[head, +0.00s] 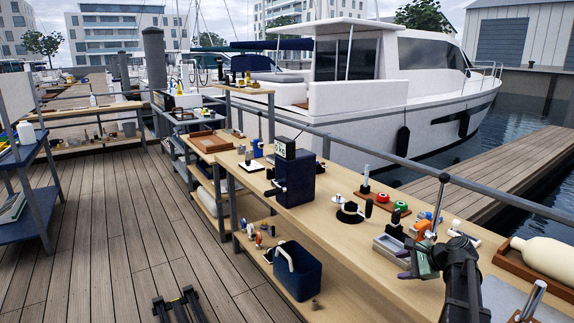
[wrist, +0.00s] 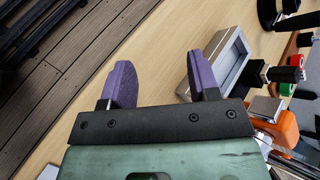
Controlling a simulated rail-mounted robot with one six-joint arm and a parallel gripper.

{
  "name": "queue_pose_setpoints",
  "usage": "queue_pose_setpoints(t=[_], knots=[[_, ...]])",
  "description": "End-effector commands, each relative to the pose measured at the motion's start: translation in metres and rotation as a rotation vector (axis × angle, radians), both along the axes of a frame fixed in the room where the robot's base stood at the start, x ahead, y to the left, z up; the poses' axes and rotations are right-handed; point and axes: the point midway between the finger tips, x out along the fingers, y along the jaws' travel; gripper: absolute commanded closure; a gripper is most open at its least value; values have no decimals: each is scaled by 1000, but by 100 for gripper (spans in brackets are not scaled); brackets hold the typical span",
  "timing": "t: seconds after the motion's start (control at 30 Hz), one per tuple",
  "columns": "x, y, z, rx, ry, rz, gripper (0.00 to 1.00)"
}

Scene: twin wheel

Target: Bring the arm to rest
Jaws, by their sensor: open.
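My gripper (head: 406,264) is at the right of the head view, low over the near part of the long wooden bench (head: 345,262). My black arm comes up from the lower right behind it. In the wrist view my gripper (wrist: 163,72) shows two purple fingers spread wide apart. Nothing is between them; only bare bench top and the deck beyond the bench edge show there. A grey tray (wrist: 232,62) lies just beyond the right finger; whether the finger touches it, I cannot tell.
An orange part (wrist: 280,125) lies right of my gripper. A dark blue box with a display (head: 293,178), a red and green button board (head: 383,203) and a black round base (head: 350,214) stand farther along the bench. A cream bottle (head: 543,256) lies in a wooden tray at right.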

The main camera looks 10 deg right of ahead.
Motion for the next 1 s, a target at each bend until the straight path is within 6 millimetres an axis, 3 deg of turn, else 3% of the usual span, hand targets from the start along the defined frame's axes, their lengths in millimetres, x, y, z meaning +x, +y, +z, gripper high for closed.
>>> queue_pose_setpoints(t=[0.03,0.1,0.2,0.3,0.4,0.57,0.6,0.63,0.7,1.0], knots=[[-8,43,-30,-82,12,107,45],[-20,93,-58,-212,28,274,45],[-45,159,-97,-400,42,536,45],[-77,212,-130,-574,48,797,45],[-111,251,-157,-728,50,1048,45],[-169,295,-195,-956,50,1455,45],[-181,301,-193,-1004,51,1545,45],[-173,298,-155,-996,53,1527,45],[-170,296,-123,-992,55,1519,45],[-169,296,-9,-991,55,1513,45]])
